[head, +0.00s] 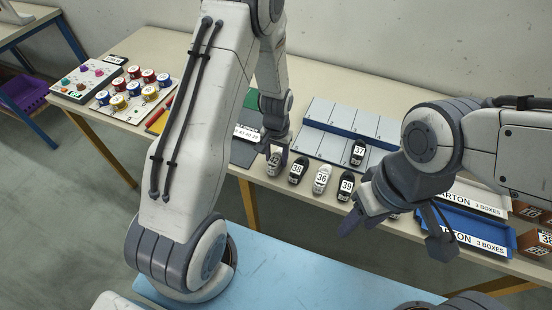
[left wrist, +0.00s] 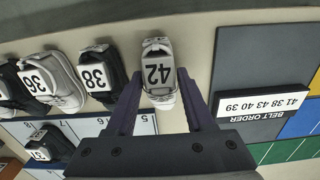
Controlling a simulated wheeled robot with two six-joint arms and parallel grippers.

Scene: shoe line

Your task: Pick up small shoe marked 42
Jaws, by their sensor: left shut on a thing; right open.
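The small shoe marked 42 (left wrist: 158,72) is white and grey with a white number patch. In the left wrist view it sits between the two dark fingers of my left gripper (left wrist: 162,88), which is shut on it. In the head view my left gripper (head: 275,149) is at the near edge of the back table, with the shoe (head: 273,165) at its fingertips. I cannot tell whether the shoe still touches the table. My right gripper (head: 392,236) is open and empty, in front of the table at the right.
To the right stand shoes marked 38 (head: 297,171), 36 (head: 321,179) and 39 (head: 346,186). Shoe 37 (head: 358,152) is on the grey slotted board (head: 325,120). A belt order card (left wrist: 262,100) lies beside the held shoe. Blue carton trays (head: 470,228) are at the right.

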